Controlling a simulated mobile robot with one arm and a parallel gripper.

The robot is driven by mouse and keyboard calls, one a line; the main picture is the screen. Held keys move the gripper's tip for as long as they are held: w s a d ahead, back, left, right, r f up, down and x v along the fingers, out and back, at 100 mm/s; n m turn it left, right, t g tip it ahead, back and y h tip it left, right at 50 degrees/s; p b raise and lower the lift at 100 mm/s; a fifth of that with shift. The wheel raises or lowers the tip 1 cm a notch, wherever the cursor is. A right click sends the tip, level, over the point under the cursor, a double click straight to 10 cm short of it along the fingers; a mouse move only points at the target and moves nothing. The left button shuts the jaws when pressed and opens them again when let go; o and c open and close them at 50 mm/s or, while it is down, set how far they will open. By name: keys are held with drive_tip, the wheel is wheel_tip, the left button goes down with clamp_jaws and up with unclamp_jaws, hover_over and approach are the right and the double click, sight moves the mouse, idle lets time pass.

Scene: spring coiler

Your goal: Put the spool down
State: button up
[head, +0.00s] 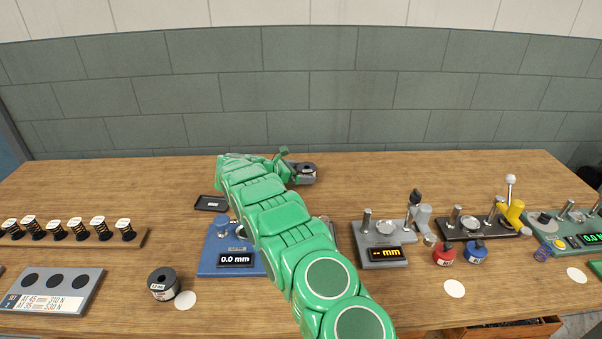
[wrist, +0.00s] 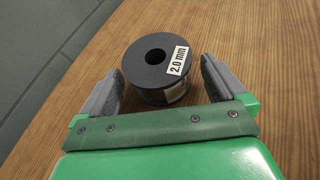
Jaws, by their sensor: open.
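A black spool (wrist: 157,70) labelled "2.0 mm" stands upright on the wooden table in the wrist view. My gripper (wrist: 160,85) is open, with one grey finger on each side of the spool and a visible gap at each side. In the head view the spool (head: 306,168) shows at the end of my green arm, toward the back of the table. My gripper (head: 300,172) is partly hidden there by the arm and the spool. A second dark spool (head: 162,283) with a label stands at the front left, beside a white disc.
A blue device (head: 213,262) reading 0.0 mm is partly behind my arm. A grey device (head: 384,236), a dark device (head: 470,227) and a green device (head: 560,232) stand to the right. A spring rack (head: 140,237) is at left. The back right table is clear.

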drive_tip(key=shift+s+a+r, duration=0.1)
drive_tip(key=shift+a+r, duration=0.1)
drive_tip(key=v, duration=1.1)
drive_tip(key=shift+s+a+r, duration=0.1)
drive_tip(key=shift+a+r, duration=0.05)
drive_tip(key=shift+a, duration=0.05)
drive_tip(key=s+d+r+m+g, duration=0.3)
drive_tip(key=s+d+r+m, duration=0.25)
drive_tip(key=d+r, duration=0.6)
drive_tip(key=s+d+r+m+g+y, duration=0.25)
drive_tip(key=s+d, duration=0.35)
drive_tip(key=s, duration=0.3)
drive_tip(key=s+d+r+m+g+y, duration=0.1)
drive_tip(key=s+d+r+m, duration=0.2)
drive_tip(key=s+d, duration=0.5)
drive_tip(key=s+d+r+m+g+y, duration=0.15)
drive_tip(key=s+m+y, duration=0.35)
drive_tip(key=s, duration=1.5)
drive_tip(key=s+a+f+m+y, duration=0.1)
drive_tip(key=s+a+m+y, duration=0.1)
drive_tip(key=s, duration=0.9)
drive_tip(key=s+a+f+m+y, duration=0.1)
drive_tip(key=s+a+m, duration=0.3)
drive_tip(key=s, duration=0.7)
drive_tip(key=shift+f+m+y, duration=0.35)
drive_tip(key=shift+f+m, duration=0.15)
drive_tip(key=shift+f, duration=0.15)
